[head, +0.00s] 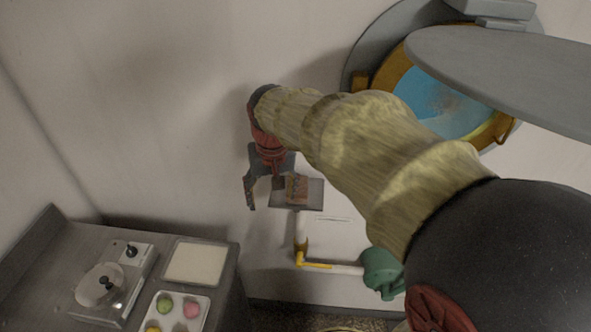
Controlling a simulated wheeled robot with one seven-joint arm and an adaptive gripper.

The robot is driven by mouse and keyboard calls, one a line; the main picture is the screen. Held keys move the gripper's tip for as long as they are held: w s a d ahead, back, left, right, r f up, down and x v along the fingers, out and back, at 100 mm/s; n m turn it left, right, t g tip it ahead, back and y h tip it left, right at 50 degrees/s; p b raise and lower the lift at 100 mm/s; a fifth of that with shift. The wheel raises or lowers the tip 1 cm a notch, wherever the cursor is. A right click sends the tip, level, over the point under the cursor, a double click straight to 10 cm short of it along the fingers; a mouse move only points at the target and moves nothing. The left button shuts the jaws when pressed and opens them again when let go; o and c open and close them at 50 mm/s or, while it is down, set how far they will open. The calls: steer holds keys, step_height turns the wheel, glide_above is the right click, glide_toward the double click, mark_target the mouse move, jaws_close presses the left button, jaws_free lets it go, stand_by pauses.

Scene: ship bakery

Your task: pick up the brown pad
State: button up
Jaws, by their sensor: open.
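A small brown pad (297,188) sits on a small grey plate or shelf (314,194) against the wall. My gripper (266,194) hangs fingers-down at the left of the pad in the head view. Its jaws are open. The left finger hangs clear against the wall, and the right finger is close to the pad's left side. I cannot tell whether that finger touches the pad or is in front of it. Nothing shows between the fingers.
A white pipe with a yellow-banded elbow (301,257) and a green fitting (381,270) run below the shelf. A counter at lower left holds a metal appliance (105,287), a pale tray (194,263) and a tray of coloured balls (204,307). A porthole (440,100) is upper right.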

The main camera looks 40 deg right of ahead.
mark_target(302, 198)
steer(key=shift+o, duration=0.2)
steer(key=w+d+r+m+g+p, duration=0.1)
steer(key=w+d+m+p, duration=0.1)
steer(key=d, duration=0.5)
steer(key=shift+w+r+p, duration=0.2)
steer(key=shift+w+p, duration=0.5)
steer(key=d, duration=0.1)
steer(key=d+p, duration=0.1)
steer(key=d+m, duration=0.1)
steer(key=d, duration=0.1)
steer(key=shift+f+g+y+p, duration=0.25)
steer(key=shift+g+y+p, duration=0.05)
steer(key=shift+y, duration=0.1)
steer(key=shift+d+f, duration=0.15)
steer(key=shift+d, duration=0.15)
steer(key=shift+w+d+f, duration=0.1)
steer(key=shift+d+f, duration=0.05)
steer(key=shift+f, duration=0.15)
step_height(302, 198, down, 7)
steer(key=shift+d+f+b, duration=0.1)
steer(key=shift+f+b, duration=0.1)
steer(key=shift+b, duration=0.2)
steer(key=c, duration=1)
